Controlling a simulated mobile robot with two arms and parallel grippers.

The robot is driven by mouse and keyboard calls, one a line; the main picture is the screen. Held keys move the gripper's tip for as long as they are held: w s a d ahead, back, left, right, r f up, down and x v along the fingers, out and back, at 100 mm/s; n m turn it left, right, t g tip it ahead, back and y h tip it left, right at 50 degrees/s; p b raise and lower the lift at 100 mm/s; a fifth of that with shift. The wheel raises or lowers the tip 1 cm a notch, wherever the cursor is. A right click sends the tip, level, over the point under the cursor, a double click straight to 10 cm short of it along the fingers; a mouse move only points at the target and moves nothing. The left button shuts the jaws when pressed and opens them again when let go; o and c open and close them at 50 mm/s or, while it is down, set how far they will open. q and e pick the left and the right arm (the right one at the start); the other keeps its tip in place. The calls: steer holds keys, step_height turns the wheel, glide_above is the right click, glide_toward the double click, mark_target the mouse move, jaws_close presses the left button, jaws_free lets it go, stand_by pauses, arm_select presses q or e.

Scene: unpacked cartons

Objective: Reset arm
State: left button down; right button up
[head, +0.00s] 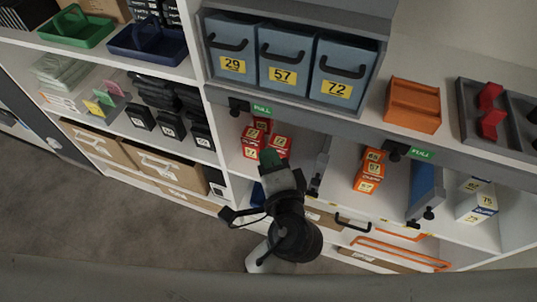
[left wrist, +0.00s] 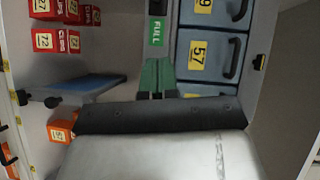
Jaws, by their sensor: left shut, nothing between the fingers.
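My dark left arm hides part of the lower shelf in the head view. My right gripper is in neither view.
Blue numbered drawers (head: 283,63) stand above the red boxes. Orange boxes (head: 370,171) and a blue divider (head: 424,189) stand to the right. Black items (head: 171,122) and cartons (head: 165,163) fill the left shelves. The grey floor (head: 110,225) at lower left is clear.

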arm_select(q)
steer(key=shift+d, duration=0.1)
step_height(320, 180, down, 23)
steer(key=m+g+h+b, duration=0.1)
steer(key=m+g+h, duration=0.15)
steer(key=g, duration=0.25)
steer(key=s+a+f+n+g+h+b, duration=0.1)
steer(key=s+a+f+g, duration=0.15)
steer(key=f, duration=0.55)
steer(key=s+a+f+n+g+h, duration=0.1)
steer(key=s+a+f+n+g, duration=0.2)
steer(key=f, duration=0.6)
steer(key=s+a+f+n+g, duration=0.1)
steer(key=s+a+f+n, duration=0.2)
steer(key=s+a+f, duration=0.2)
steer(key=s+a+f+n+g+b, duration=0.1)
steer(key=s+a+f, duration=0.5)
steer(key=s, duration=0.6)
steer(key=s+a+f+n+g+b, duration=0.1)
steer(key=s+a+f+n+g, duration=0.1)
steer(key=s+a+f+n, duration=0.3)
steer(key=s+a+f, duration=0.1)
steer(key=s+f, duration=0.2)
steer(key=s, duration=0.1)
steer(key=shift+a, duration=0.15)
steer(key=shift+g+h, duration=0.25)
